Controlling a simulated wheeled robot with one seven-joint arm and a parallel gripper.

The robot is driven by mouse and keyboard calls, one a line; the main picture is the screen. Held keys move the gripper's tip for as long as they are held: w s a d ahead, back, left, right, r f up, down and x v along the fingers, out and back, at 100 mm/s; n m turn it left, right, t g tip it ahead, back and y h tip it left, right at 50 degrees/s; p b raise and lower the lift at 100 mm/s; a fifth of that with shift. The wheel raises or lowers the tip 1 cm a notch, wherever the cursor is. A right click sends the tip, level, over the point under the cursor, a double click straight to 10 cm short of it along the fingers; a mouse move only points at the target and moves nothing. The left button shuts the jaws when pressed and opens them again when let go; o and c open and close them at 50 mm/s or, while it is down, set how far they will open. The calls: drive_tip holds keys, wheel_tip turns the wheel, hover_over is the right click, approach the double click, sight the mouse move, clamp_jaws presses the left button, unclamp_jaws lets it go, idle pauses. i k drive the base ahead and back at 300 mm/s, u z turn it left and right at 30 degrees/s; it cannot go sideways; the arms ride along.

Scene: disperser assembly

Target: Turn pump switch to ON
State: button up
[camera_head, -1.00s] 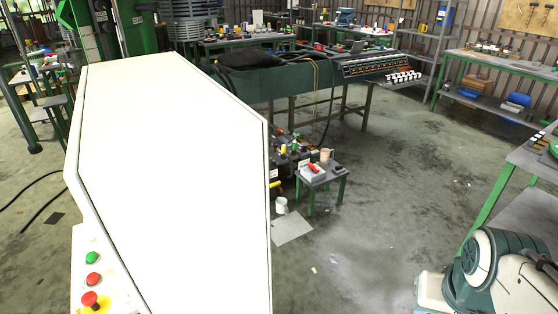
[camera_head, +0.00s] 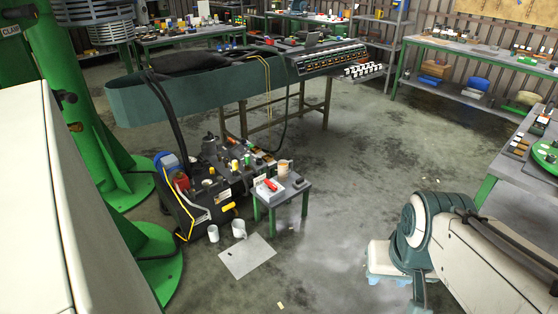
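A pump unit (camera_head: 205,185) with a black tank, hoses and a red and blue motor stands on the floor left of the middle. Beside it is a small green-legged table (camera_head: 300,198). On the table lies a pale box with a red switch-like part (camera_head: 269,187), which may be the pump switch; its position is too small to read. My arm, white and teal, shows at the lower right, well apart from the table. My gripper's fingers cannot be made out in this view.
A white cabinet (camera_head: 50,210) and green columns fill the left side. A workbench (camera_head: 535,165) stands at the right. The floor between table and arm is open.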

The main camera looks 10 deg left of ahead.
sight(271, 186)
drive_tip(key=z, duration=0.2)
drive_tip(key=i, duration=2.6)
drive_tip(key=u, duration=1.15)
drive_tip(key=i, duration=0.6)
drive_tip(key=u, duration=0.6)
